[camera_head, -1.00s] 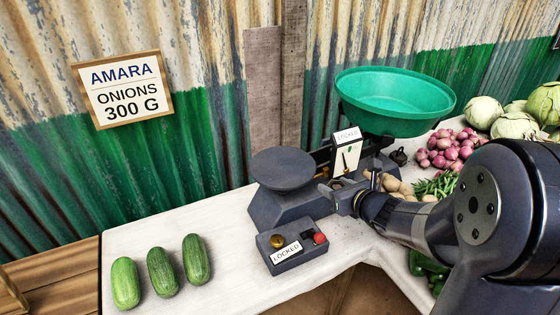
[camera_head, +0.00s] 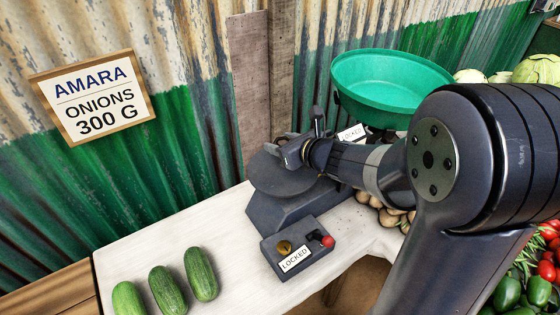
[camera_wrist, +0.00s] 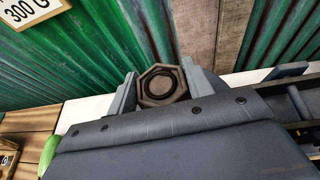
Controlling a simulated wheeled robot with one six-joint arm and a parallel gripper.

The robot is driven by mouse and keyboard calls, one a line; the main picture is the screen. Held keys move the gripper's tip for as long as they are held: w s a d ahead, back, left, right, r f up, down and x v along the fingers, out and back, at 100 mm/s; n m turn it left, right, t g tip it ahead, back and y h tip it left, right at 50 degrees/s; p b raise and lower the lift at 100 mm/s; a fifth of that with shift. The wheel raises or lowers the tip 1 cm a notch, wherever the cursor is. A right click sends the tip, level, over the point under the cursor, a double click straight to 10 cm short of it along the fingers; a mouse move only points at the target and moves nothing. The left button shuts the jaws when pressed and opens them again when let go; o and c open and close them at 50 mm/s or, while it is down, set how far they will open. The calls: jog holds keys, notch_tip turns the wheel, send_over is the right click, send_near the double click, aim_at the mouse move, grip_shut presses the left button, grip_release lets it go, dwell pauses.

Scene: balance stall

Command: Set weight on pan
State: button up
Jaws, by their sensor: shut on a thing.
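My gripper (camera_head: 281,152) is over the dark round pan (camera_head: 268,182) on the left of the balance. In the wrist view its jaws are shut on a hexagonal weight (camera_wrist: 162,85), brownish with a dark ring on top. In the head view the weight is mostly hidden by the jaws, and I cannot tell whether it touches the pan. The green basin pan (camera_head: 388,82) is on the balance's right side. A white LOCKED plate (camera_head: 351,133) on the balance is partly covered by my arm.
A control box (camera_head: 297,247) with a brass knob, a red knob and a LOCKED label is in front of the balance. Several cucumbers (camera_head: 200,272) lie at left. A sign (camera_head: 95,95) reads AMARA ONIONS 300 G. Potatoes (camera_head: 388,217) lie below my arm.

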jog(key=shift+f+b, duration=0.55)
jog(key=shift+f, duration=2.15)
jog(key=shift+f, duration=0.15)
jog(key=o, duration=1.3)
jog(key=shift+o, duration=0.2)
jog(key=p+v, duration=0.1)
jog(key=v, duration=1.1)
